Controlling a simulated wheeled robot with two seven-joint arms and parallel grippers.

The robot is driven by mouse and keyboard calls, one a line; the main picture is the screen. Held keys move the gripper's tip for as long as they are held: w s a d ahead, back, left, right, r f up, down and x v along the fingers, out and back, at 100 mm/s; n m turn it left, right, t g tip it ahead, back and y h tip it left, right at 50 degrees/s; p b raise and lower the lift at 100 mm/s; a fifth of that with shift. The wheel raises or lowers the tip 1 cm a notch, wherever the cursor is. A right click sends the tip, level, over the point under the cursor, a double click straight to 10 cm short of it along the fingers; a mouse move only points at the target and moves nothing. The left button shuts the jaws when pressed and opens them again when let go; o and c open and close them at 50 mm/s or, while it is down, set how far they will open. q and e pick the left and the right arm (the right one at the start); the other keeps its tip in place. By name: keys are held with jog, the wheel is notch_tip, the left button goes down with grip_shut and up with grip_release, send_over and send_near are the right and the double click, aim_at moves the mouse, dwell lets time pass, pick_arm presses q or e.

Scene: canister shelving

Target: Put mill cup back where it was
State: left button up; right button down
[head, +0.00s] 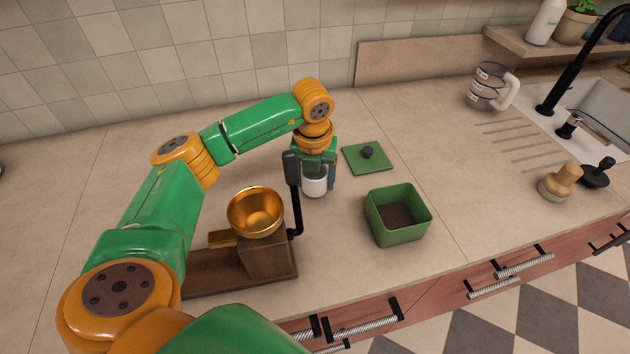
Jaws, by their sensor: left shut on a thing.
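The mill cup (314,187), small and whitish, is upright in my left gripper (317,178), which is shut on it behind the mill's crank. The coffee mill (268,258) is a brown wooden block with a golden bowl (256,212) on top and a black crank (296,205) at its right side. Its wooden base extends left, partly hidden behind my arm. The cup is apart from the mill, to its upper right; its exact height above the counter is hard to tell. My right gripper is out of view.
A green box (385,230) with dark grounds stands right of the cup. Its green lid (355,160) lies behind it. A measuring jug (486,86), a tamper (559,184) and the sink are farther right. The counter (420,110) between is clear.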

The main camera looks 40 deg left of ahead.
aim_at(314, 175)
pick_arm(q)
jog(key=shift+s+f, duration=0.1)
jog(key=shift+f, duration=0.9)
jog(key=o, duration=1.5)
jog(key=shift+c, duration=0.2)
jog(key=shift+r, duration=0.65)
jog(key=r, duration=0.2)
jog(key=r+b, duration=0.1)
jog(key=r, duration=0.2)
jog(key=r+b, duration=0.1)
jog(key=r, duration=0.1)
jog(key=shift+s+d+r, duration=0.3)
jog(key=shift+s+r, duration=0.05)
jog(key=shift+r, duration=0.05)
jog(key=shift+s+r+p, duration=0.2)
jog(key=shift+r+p, duration=0.15)
jog(key=shift+r, duration=1.3)
